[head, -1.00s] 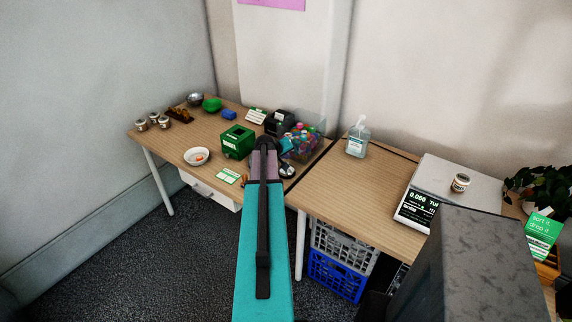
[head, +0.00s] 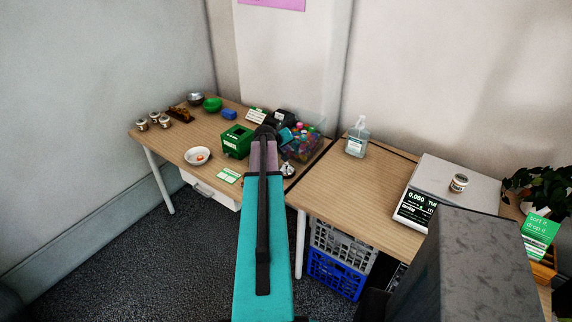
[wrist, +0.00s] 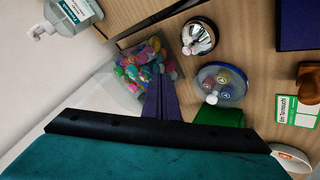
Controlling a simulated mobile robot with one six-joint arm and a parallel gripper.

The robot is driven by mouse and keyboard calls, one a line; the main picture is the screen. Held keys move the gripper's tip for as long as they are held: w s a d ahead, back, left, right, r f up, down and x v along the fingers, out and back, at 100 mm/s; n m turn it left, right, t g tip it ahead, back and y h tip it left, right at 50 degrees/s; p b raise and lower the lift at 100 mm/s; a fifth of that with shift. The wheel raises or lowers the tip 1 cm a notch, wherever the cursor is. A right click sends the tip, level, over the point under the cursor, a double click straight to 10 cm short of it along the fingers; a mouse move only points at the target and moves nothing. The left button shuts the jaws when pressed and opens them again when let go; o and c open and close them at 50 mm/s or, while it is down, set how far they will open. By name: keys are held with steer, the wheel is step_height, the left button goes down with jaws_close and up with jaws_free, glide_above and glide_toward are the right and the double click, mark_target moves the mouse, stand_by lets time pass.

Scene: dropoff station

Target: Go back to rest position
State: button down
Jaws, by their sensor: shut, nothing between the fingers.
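My gripper (wrist: 160,78) shows in the wrist view as two purple fingers, closed together with nothing between them. It points toward a clear bin (wrist: 128,82) of colourful small items, apart from the table as far as I can tell. In the head view my teal arm stretches from the bottom centre toward the desk and hides most of the gripper. The bin (head: 305,146) stands just right of the arm's far end.
A green box (head: 237,141), white bowl (head: 197,156) and silver bell (head: 288,170) stand near the arm. A pump bottle (head: 357,138) stands right of the bin. A scale (head: 412,207) with a jar (head: 458,183) is farther right. Desk between bottle and scale is clear.

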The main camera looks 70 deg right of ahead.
stand_by(0.6)
